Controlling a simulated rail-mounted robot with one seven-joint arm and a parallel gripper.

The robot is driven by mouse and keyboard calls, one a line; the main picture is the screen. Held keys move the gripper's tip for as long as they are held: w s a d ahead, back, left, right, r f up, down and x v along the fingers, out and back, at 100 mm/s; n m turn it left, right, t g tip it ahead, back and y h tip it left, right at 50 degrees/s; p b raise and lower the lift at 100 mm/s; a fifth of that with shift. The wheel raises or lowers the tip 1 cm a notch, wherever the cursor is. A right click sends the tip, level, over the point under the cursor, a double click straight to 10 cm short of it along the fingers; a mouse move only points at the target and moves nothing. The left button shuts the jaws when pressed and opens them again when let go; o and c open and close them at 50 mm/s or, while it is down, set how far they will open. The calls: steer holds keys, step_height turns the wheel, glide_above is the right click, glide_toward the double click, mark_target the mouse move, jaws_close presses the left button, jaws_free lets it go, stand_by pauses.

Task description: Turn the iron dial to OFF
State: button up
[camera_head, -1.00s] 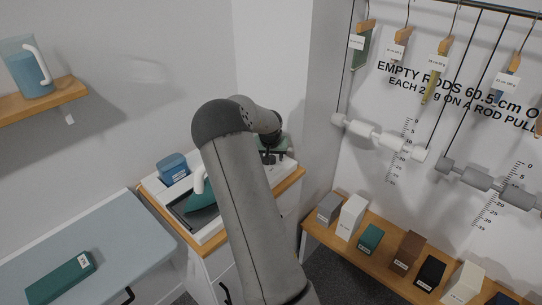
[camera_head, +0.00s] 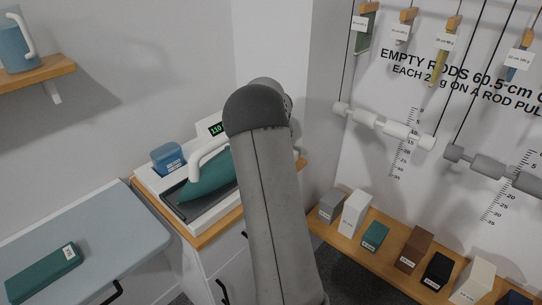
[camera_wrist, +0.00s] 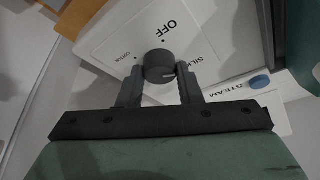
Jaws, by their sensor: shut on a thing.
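The dial (camera_wrist: 159,66) is a small dark grey round knob on a white panel (camera_wrist: 110,30) in the wrist view. My gripper (camera_wrist: 160,72) is shut on it, with one finger on each side. OFF is printed beyond the dial, COTTON to its left and SILK to its right. A light line shows on the dial's lower edge, but I cannot tell which label it points to. In the head view the teal iron (camera_head: 206,178) with a white handle rests on its white station, and my arm hides the dial and gripper.
A lit green display (camera_head: 215,129) reads 110 behind the iron. A blue container (camera_head: 168,157) stands left of it. A blue button (camera_wrist: 260,82) sits by STEAM. An ironing board (camera_head: 100,235) is at left; a wooden shelf with boxes (camera_head: 375,236) is at right.

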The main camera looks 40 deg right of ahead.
steer(key=n+b, duration=0.1)
steer(key=n+y+b, duration=0.1)
steer(key=b, duration=0.1)
steer(key=shift+d+f+n, duration=0.2)
steer(key=shift+f+n, duration=0.1)
steer(key=shift+n, duration=0.1)
steer(key=n+b, duration=0.1)
steer(key=n+y+b, duration=0.1)
steer(key=n, duration=0.1)
steer(key=shift+d+r+n+y, duration=0.1)
steer(key=shift+r+n+y, duration=0.1)
steer(key=shift+n+y, duration=0.1)
steer(key=n, duration=0.1)
steer(key=n+y, duration=0.1)
steer(key=n, duration=0.1)
steer(key=shift+d+r+n, duration=0.1)
steer(key=shift+r+n, duration=0.05)
steer(key=shift+n, duration=0.15)
steer(key=shift+n+g+y+p, duration=0.65)
steer(key=shift+n+p, duration=0.45)
steer(key=shift+n, duration=0.9)
steer(key=o, duration=1)
steer(key=shift+y, duration=0.25)
